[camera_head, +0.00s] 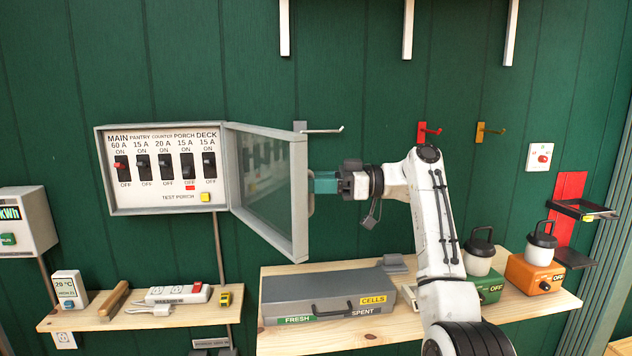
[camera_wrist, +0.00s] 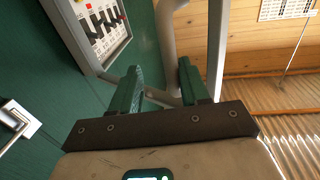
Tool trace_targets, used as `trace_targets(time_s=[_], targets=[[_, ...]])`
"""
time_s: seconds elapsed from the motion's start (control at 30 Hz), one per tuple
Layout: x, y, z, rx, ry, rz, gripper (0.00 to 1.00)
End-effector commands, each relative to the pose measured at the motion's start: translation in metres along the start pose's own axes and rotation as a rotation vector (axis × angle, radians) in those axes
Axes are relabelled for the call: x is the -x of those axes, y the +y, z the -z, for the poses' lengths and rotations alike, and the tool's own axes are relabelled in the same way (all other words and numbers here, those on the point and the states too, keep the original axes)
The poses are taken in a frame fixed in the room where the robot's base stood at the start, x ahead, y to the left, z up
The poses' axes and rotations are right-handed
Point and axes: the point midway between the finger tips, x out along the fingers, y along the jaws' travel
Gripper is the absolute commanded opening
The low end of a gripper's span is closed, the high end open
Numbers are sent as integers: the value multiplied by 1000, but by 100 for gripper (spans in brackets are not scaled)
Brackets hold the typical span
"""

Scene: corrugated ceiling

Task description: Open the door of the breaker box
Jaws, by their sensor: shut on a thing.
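The breaker box (camera_head: 160,207) hangs on the green wall, with several labelled black switches and a yellow test button showing. Its door (camera_head: 300,190) is hinged on the right side of the box and stands swung out from the wall. My gripper (camera_head: 314,182) is at the door's outer edge, shut on the door handle (camera_head: 310,205). In the wrist view, the green fingers of my gripper (camera_wrist: 160,88) lie either side of the grey handle (camera_wrist: 160,97), and the door's edge (camera_wrist: 216,50) rises behind. The breaker box (camera_wrist: 103,28) also shows there at the upper left.
Hooks, one of them red (camera_head: 430,131), are on the wall to the right. Below, a wooden shelf (camera_head: 420,318) holds a grey case (camera_head: 325,290) and two lidded devices. A smaller left shelf (camera_head: 140,318) holds a power strip (camera_head: 178,293). A meter stands at far left.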

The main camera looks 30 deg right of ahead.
Motion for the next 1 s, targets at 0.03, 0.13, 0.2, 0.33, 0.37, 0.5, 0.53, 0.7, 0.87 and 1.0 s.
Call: trace_targets(time_s=[0.03, 0.13, 0.2, 0.33, 0.37, 0.5, 0.53, 0.7, 0.87, 1.0], targets=[[-1, 0, -2, -3, -3, 0, 40], [0, 0, -2, -3, -2, -1, 40], [0, 0, -2, -2, -2, -1, 40], [1, 0, -2, -1, -1, -1, 40], [1, 0, -2, -1, -1, -1, 40], [2, 0, -1, 0, 0, -2, 40], [2, 0, -1, 0, 0, -2, 40], [8, 1, -1, 1, 1, -4, 40], [32, 1, -2, 1, 3, -5, 40], [60, 1, -2, 0, 1, -5, 40]])
